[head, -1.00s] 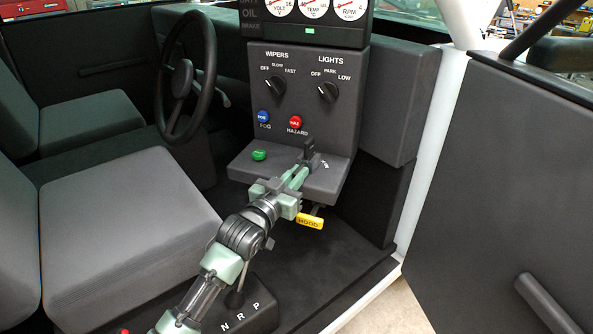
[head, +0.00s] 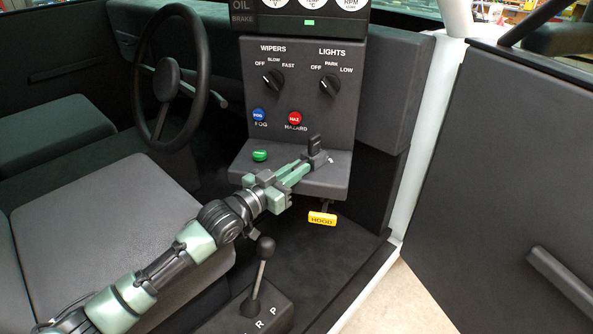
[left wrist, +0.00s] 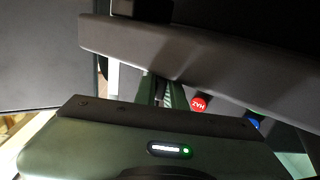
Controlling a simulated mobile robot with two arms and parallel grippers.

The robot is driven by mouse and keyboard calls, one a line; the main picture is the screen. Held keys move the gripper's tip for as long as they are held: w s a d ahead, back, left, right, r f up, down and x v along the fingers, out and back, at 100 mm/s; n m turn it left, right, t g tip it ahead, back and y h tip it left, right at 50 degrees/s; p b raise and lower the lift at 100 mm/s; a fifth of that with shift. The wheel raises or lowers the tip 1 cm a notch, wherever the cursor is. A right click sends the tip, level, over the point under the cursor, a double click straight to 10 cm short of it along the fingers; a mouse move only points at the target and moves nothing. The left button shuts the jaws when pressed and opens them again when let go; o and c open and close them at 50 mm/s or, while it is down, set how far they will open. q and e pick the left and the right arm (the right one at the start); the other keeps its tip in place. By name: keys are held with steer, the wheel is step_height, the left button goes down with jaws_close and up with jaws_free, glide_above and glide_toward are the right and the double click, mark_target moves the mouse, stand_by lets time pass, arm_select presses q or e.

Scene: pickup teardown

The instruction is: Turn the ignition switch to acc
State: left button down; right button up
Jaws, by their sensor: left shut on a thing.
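The ignition switch (head: 314,147) is a dark upright key-like knob at the right side of the grey console ledge (head: 322,183). My left gripper (head: 308,164) reaches in from the left across the ledge, and its fingers are shut on the switch. Small light markings show beside it, too small to read, so its setting cannot be told. In the left wrist view the green fingers (left wrist: 164,92) run behind the ledge edge, and their tips are hidden. My right gripper is not in view.
A green button (head: 260,155) sits on the ledge left of the gripper. Blue fog (head: 258,115) and red hazard (head: 294,118) buttons are above it. A yellow hood handle (head: 322,219) hangs below. The gear lever (head: 262,265) stands near my left arm.

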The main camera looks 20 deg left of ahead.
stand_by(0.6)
arm_select(q)
steer(key=c, duration=1.5)
jaws_free()
steer(key=shift+a, duration=0.1)
steer(key=shift+s+a+f, duration=0.1)
steer(key=shift+s+a, duration=0.05)
steer(key=shift+s, duration=0.2)
steer(key=b+v, duration=0.1)
steer(key=v, duration=0.6)
steer(key=shift+a, duration=0.1)
